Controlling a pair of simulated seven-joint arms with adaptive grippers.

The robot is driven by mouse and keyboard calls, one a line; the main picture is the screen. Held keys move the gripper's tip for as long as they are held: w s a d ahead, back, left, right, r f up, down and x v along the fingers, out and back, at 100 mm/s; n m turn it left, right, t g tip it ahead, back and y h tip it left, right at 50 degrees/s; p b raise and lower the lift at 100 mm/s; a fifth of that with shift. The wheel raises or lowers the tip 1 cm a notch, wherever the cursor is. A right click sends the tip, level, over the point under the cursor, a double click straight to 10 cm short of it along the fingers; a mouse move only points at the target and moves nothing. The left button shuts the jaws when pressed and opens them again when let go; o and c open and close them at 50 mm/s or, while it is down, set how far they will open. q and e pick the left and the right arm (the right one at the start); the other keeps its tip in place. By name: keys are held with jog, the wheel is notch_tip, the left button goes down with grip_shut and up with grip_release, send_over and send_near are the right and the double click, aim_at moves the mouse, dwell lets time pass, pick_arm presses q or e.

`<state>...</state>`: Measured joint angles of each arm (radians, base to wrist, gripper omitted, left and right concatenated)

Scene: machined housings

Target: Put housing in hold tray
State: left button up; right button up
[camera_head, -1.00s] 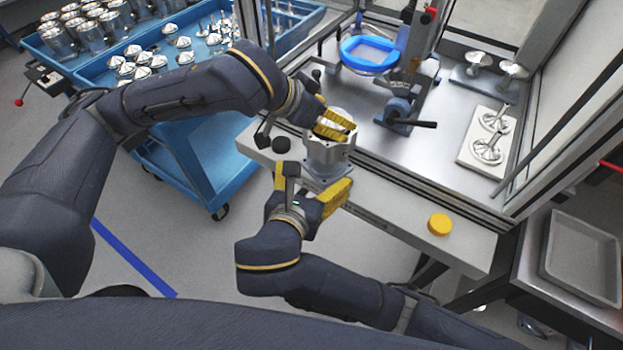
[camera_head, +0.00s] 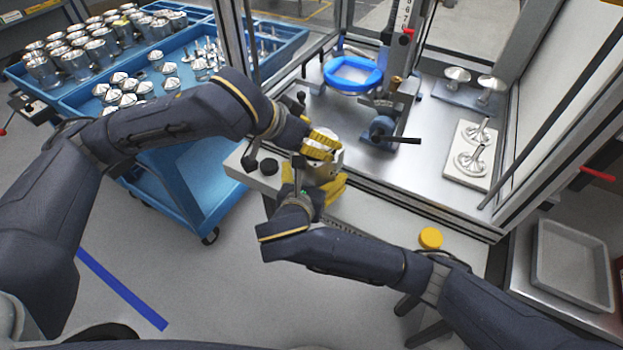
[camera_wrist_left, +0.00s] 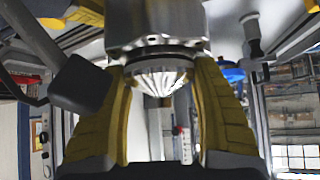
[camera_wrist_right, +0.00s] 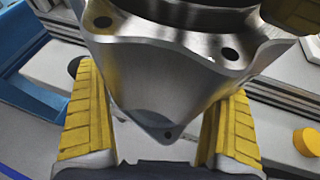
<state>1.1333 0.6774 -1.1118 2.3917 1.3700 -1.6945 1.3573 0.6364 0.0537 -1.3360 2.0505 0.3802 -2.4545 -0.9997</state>
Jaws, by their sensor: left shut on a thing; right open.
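The housing (camera_head: 325,170) is a grey metal body at the near edge of the bench, partly hidden by both grippers. My left gripper (camera_head: 321,145) is shut on its upper part. In the left wrist view, a ribbed shiny cone (camera_wrist_left: 157,80) sits between the yellow fingers, against the metal body (camera_wrist_left: 155,25). My right gripper (camera_head: 318,190) is open at the housing's lower side. In the right wrist view, its fingers (camera_wrist_right: 160,125) stand either side of a lobed flange corner (camera_wrist_right: 165,85) with bolt holes. A grey tray (camera_head: 575,262) at the right looks empty.
An enclosure frame and bench (camera_head: 400,185) lie beyond the housing, with a press having a blue ring (camera_head: 352,74). A yellow button (camera_head: 431,238) is on the bench front. A blue cart (camera_head: 180,165) with metal parts stands left.

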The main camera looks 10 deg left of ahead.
jog(key=shift+w, duration=0.1)
pick_arm(q)
jog(key=shift+s+d, duration=0.15)
pick_arm(e)
jog(key=c, duration=1.5)
pick_arm(q)
jog(key=o, duration=1.6)
pick_arm(e)
jog(key=shift+r, duration=0.15)
